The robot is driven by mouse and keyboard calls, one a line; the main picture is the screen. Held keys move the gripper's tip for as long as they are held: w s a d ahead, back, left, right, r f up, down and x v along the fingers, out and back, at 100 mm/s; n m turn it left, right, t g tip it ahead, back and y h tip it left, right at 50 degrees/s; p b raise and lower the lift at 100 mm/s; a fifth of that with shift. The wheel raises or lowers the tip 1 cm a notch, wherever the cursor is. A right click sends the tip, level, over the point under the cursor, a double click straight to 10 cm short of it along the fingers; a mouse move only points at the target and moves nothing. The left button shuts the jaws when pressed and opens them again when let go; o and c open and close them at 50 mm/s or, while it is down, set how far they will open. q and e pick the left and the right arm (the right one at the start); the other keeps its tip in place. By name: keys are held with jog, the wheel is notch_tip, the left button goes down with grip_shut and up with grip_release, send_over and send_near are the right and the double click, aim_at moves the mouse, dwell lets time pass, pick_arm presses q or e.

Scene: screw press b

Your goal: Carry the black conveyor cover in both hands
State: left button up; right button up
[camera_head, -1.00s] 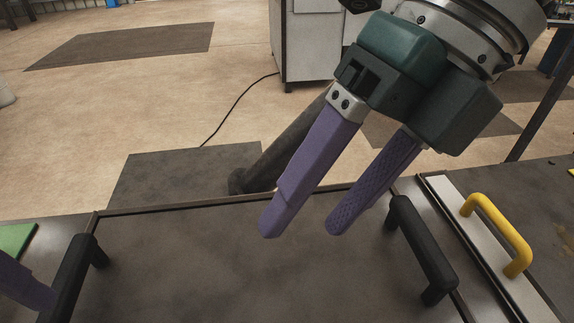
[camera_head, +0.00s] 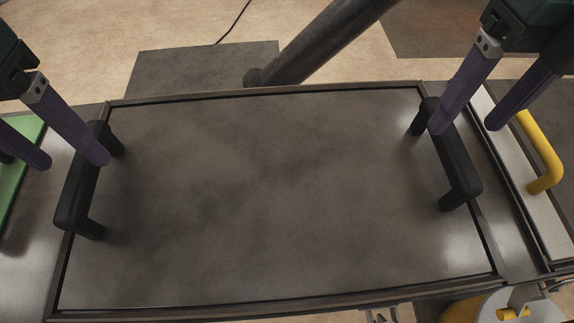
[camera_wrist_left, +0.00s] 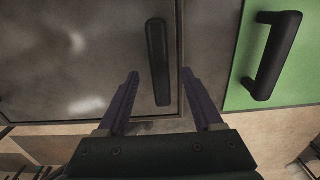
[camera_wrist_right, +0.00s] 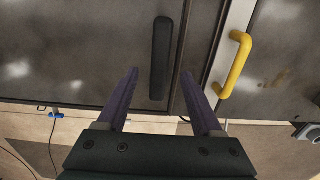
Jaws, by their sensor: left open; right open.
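The black conveyor cover (camera_head: 270,200) is a wide, dark flat panel lying level in its frame. It has a black bar handle at its left end (camera_head: 77,195) and another at its right end (camera_head: 458,172). My left gripper (camera_head: 76,163) is open at the left handle, its fingers on either side. In the left wrist view this handle (camera_wrist_left: 158,60) shows between the fingertips. My right gripper (camera_head: 465,128) is open at the right handle, fingers either side. In the right wrist view this handle (camera_wrist_right: 161,58) lies between the fingertips. Neither gripper is closed on a handle.
A green panel (camera_wrist_left: 240,95) with a black handle adjoins on the left. A pale panel with a yellow handle (camera_head: 542,155) adjoins on the right, close to my right gripper. A dark slanted post (camera_head: 320,45) stands behind the cover. A yellow and grey part (camera_head: 480,308) is at the lower right.

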aim_at(78, 165)
pick_arm(q)
jog(key=shift+f, duration=2.5)
pick_arm(e)
jog(key=shift+f, duration=2.5)
pick_arm(q)
jog(key=shift+c, duration=0.4)
pick_arm(e)
jog(key=shift+c, duration=0.4)
pick_arm(q)
grip_shut()
pick_arm(e)
grip_shut()
jog(key=shift+r, duration=0.1)
